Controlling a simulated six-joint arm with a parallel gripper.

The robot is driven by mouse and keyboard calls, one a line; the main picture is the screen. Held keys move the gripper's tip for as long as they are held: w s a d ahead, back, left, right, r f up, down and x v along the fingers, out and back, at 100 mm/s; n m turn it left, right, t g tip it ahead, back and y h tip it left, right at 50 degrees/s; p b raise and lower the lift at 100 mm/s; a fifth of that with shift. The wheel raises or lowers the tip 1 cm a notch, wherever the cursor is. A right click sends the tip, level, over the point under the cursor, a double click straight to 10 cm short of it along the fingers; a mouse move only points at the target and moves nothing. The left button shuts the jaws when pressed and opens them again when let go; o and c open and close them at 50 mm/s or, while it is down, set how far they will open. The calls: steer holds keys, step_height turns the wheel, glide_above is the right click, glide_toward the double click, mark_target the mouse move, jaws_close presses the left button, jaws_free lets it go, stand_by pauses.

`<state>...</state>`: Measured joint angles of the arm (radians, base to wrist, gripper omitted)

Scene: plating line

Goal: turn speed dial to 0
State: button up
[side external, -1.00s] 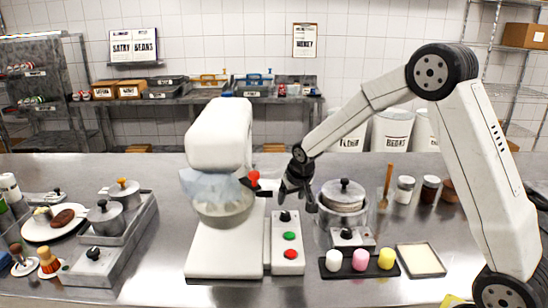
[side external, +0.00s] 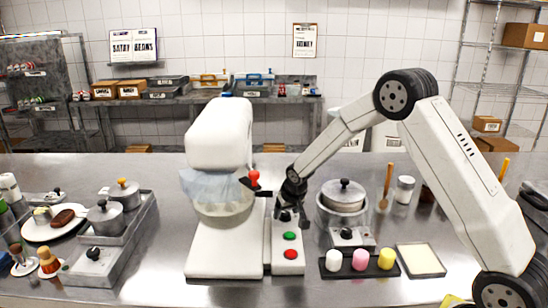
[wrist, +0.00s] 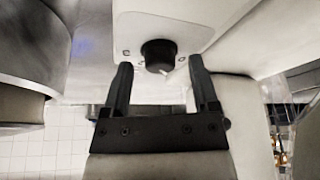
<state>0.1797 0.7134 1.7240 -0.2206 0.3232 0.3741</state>
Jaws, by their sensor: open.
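The speed dial (wrist: 158,54) is a round black knob on the white control panel (side external: 287,262) beside the mixer. In the wrist view it lies between my gripper's fingertips and slightly beyond them, with a small white mark at its lower right edge. My gripper (wrist: 160,74) is open, one finger on each side of the dial, with gaps showing on both sides. In the side view my gripper (side external: 289,208) is at the top of the panel and largely covers the dial. The dial's printed numbers are too small to read.
A green button (side external: 289,236) and a red button (side external: 290,254) sit lower on the panel. The white mixer (side external: 218,135) with its red-knobbed lever (side external: 254,177) is close on the left. A lidded pot (side external: 343,195) stands close on the right.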

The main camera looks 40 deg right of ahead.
jaws_close()
steer(key=shift+d+n+y, duration=0.1)
steer(key=shift+n+y, duration=0.7)
steer(key=shift+n, duration=1.4)
jaws_free()
steer(key=v, duration=0.7)
steer(key=shift+s+r, duration=0.3)
stand_by(0.4)
